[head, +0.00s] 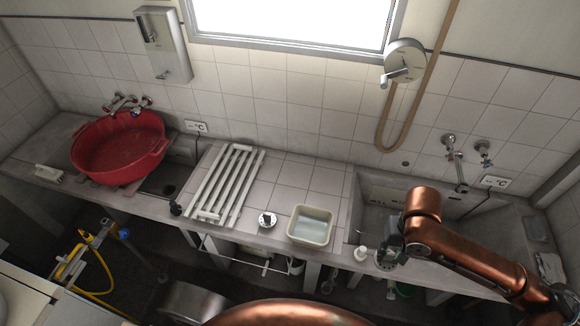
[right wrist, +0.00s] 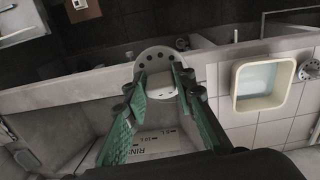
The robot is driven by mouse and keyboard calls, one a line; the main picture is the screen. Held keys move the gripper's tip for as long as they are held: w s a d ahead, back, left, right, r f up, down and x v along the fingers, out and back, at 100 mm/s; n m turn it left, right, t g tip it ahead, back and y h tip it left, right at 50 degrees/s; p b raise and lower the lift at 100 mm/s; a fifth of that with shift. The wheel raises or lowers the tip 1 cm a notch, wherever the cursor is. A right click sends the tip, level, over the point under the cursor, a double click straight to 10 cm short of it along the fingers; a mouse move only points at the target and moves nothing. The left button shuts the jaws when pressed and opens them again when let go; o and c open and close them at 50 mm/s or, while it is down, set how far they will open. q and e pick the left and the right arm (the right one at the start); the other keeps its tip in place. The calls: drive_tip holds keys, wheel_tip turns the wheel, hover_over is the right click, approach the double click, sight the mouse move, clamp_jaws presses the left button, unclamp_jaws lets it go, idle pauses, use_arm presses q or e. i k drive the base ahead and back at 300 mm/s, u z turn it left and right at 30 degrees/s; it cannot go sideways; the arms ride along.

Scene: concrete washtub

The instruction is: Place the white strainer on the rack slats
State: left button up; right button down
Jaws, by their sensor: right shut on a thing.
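My right gripper (head: 378,258) is over the front edge of the right basin. In the right wrist view its green fingers (right wrist: 160,85) are shut on the white strainer (right wrist: 152,57), a pale round disc with dark holes. The fingers hide part of it. In the head view the strainer is too small and covered to make out well. The rack (head: 228,184) of white slats lies on the tiled counter to the left, well apart from the gripper. Its slats are bare. My left gripper is not in view.
A cream tub (head: 312,241) and a small round holed piece (head: 267,220) stand on the tiles between rack and gripper. A red basin (head: 120,148) sits at the far left. A hose (head: 384,126) hangs on the wall behind. Tiles behind the tub are clear.

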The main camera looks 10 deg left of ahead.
sight(222, 190)
drive_tip(key=i, duration=0.85)
drive_tip(key=u, duration=2.7)
